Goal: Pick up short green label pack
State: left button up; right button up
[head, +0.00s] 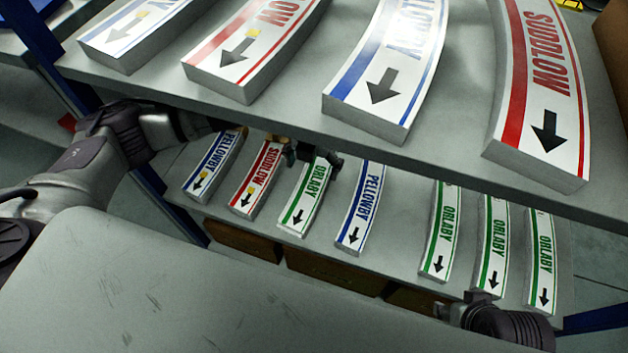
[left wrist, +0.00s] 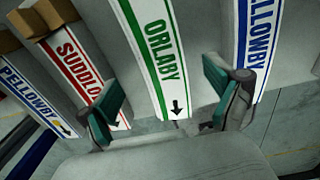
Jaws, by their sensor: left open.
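A short green ORLABY label pack (head: 306,198) lies on the lower shelf, third from the left. My left gripper (head: 312,153) is over its far end, partly hidden by the upper shelf edge. In the left wrist view the same green pack (left wrist: 157,45) runs between the two spread teal-padded fingers of my left gripper (left wrist: 160,100). The gripper is open and holds nothing. More short green packs lie to the right: one (head: 440,232), another (head: 493,246) and a third (head: 541,258). Dark parts of my right arm show at the lower right; its jaws are unclear.
A red SUDDLOW pack (head: 257,180) and a blue PELLOWBY pack (head: 362,208) flank the green one, with another blue pack (head: 213,166) farther left. The upper shelf (head: 290,112) overhangs, carrying larger packs. A gap lies right of the nearer blue pack.

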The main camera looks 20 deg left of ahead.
aim_at(313, 183)
pick_arm(q)
notch_tip(313, 183, down, 7)
jog(key=shift+s+d+r+b, duration=0.1)
jog(key=shift+s+b, duration=0.05)
jog(key=shift+b, duration=0.6)
jog(key=c, duration=1.5)
